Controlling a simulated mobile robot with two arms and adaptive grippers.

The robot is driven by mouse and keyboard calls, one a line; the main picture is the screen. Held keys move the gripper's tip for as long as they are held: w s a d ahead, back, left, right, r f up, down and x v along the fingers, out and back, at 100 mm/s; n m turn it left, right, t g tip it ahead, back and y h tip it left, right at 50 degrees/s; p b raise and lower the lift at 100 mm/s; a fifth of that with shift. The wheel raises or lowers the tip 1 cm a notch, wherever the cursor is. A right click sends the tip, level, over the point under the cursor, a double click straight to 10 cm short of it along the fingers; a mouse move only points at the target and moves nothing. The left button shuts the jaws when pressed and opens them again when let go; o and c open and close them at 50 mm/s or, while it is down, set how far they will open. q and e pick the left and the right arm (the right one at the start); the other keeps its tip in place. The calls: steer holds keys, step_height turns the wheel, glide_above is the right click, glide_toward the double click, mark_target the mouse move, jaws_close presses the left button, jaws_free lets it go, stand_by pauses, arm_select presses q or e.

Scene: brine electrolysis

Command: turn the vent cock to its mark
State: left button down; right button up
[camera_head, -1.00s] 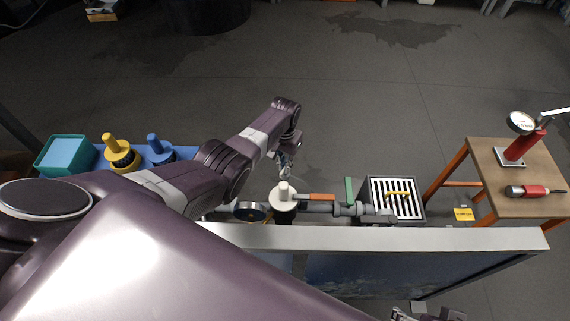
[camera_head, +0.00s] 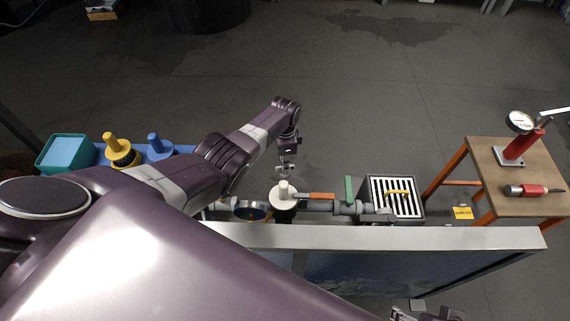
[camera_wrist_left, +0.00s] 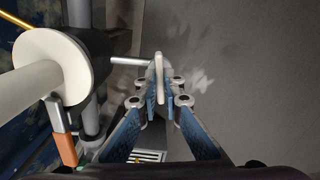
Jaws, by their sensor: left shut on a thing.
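The vent cock's flat pale handle (camera_wrist_left: 159,78) shows edge-on in the left wrist view, between my left fingertips. A short metal rod (camera_wrist_left: 128,61) runs from it towards the left. My left gripper (camera_wrist_left: 159,97) is shut on this handle; its blue-padded fingers lie on both sides. In the head view my left gripper (camera_head: 285,170) is just beyond the white-capped fitting (camera_head: 283,194), and the cock there is too small and covered to make out. I cannot make out a mark. Part of my right gripper (camera_head: 430,314) shows at the bottom edge, its fingers mostly cut off.
An orange-handled valve (camera_head: 320,196) and a green handle (camera_head: 349,190) sit on the pipe run to the right. A slatted drain box (camera_head: 422,207) is beyond them. A wooden table (camera_head: 540,206) stands at far right. Open floor lies beyond the pipes.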

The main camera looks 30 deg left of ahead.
arm_select(q)
steer(key=shift+m, duration=1.2)
steer(key=c, duration=2.1)
jaws_free()
steer(key=shift+r, duration=0.1)
step_height(320, 180, up, 12)
steer(key=shift+f, duration=0.1)
